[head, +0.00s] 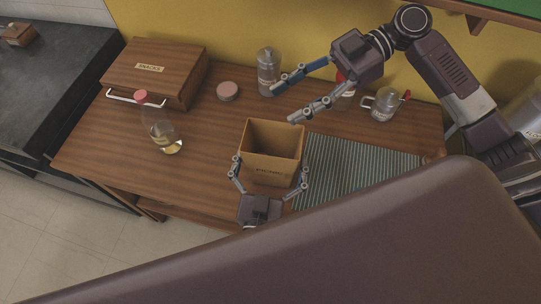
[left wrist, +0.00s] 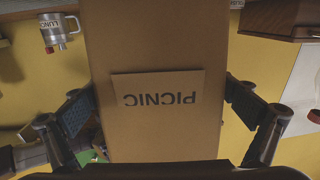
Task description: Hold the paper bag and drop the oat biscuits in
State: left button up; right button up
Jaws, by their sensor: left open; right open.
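The brown paper bag (head: 272,168) stands upright and open-topped on the wooden table, and the part of its inside that shows looks empty. In the left wrist view its PICNIC label (left wrist: 158,88) fills the middle. My left gripper (head: 271,166) is open, one finger on each side of the bag; I cannot tell whether they touch it. My right gripper (head: 283,104) is open and empty above the bag's far side, near a grey canister (head: 268,72). I cannot pick out the oat biscuits for sure; the canister's label is too small to read.
A wooden SNACKS box (head: 150,70), a small round pink-topped tin (head: 228,91) and a clear bottle (head: 160,130) stand to the left. A metal lidded mug (head: 384,103) stands at the back right. A striped mat (head: 360,165) lies right of the bag.

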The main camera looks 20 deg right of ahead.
pick_arm(q)
jog(key=v, duration=1.2)
